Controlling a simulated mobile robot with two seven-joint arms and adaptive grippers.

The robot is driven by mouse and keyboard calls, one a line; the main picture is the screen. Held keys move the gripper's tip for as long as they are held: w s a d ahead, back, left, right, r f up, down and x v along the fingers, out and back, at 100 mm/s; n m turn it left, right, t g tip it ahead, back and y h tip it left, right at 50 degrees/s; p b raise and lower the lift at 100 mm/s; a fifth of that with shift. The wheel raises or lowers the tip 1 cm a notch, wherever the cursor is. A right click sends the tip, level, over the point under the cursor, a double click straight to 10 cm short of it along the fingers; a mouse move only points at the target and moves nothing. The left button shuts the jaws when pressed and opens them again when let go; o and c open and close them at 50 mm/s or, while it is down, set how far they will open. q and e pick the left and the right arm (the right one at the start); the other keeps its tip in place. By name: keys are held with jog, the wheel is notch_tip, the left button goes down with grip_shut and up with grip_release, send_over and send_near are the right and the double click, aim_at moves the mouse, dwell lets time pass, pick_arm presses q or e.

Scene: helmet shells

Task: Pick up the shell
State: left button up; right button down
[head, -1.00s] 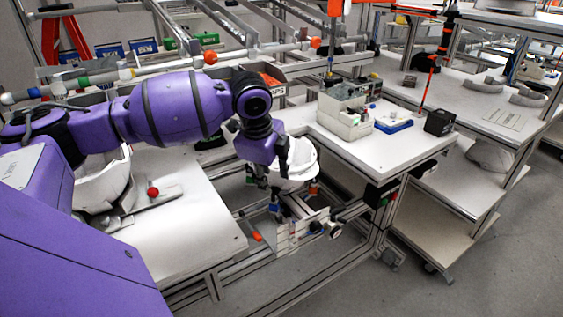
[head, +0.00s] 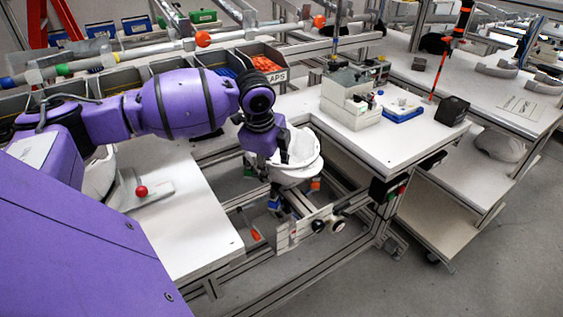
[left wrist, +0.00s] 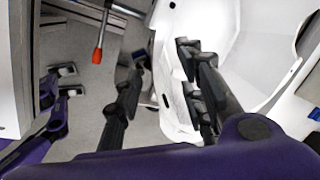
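A white helmet shell (head: 302,168) sits on a frame fixture with coloured blocks, in the middle of the head view. My left gripper (head: 270,165) points down at the shell's near left rim, and one dark finger shows against its inside. In the left wrist view, the shell's white wall (left wrist: 172,92) stands between the fingers of my left gripper (left wrist: 160,82). The fingers are apart, with a gap of floor visible between the left finger and the wall. Another white shell (head: 99,176) is partly hidden behind my arm at left. My right gripper is not in view.
A white table (head: 180,220) at left holds a grey plate with a red knob (head: 141,191). A workbench (head: 385,150) at right carries a device, a blue tray (head: 403,114) and a black box (head: 452,110). Metal rails run below the shell. Grey floor is open at lower right.

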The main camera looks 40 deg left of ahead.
pick_arm(q)
jog(key=shift+x, duration=1.15)
grip_shut()
jog(key=shift+r, duration=0.1)
